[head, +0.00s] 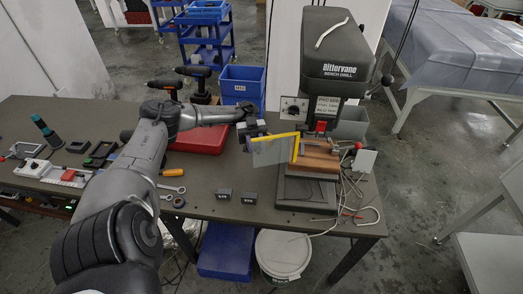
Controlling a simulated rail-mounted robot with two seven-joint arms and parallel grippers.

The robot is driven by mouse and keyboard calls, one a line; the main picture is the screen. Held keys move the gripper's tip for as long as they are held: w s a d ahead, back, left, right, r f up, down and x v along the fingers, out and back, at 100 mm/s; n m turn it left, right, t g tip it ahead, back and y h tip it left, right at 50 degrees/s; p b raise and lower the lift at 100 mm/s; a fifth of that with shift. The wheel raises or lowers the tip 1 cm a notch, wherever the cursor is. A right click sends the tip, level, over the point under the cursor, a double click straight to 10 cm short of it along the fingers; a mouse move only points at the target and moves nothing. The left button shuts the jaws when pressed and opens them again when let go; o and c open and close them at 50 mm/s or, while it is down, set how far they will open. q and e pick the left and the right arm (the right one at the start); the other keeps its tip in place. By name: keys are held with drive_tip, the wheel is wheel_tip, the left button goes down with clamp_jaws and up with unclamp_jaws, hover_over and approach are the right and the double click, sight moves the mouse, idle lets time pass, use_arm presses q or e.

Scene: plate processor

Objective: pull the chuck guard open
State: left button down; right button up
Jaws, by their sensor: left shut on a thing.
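The chuck guard (272,151) is a clear panel with a yellow top edge and a yellow right edge. It stands in front and to the left of the black bench drill (337,50), swung out to the left of the spindle area. My left gripper (252,138) is at the guard's left end and shut on it. The exact contact of the fingers is too small to see. My right gripper is not in view.
A wooden block (318,160) lies on the drill's base, with loose cables to its right. A white bucket (283,255) stands below the front edge.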

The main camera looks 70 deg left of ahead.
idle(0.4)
use_arm(q)
drive_tip(key=c, duration=0.9)
unclamp_jaws()
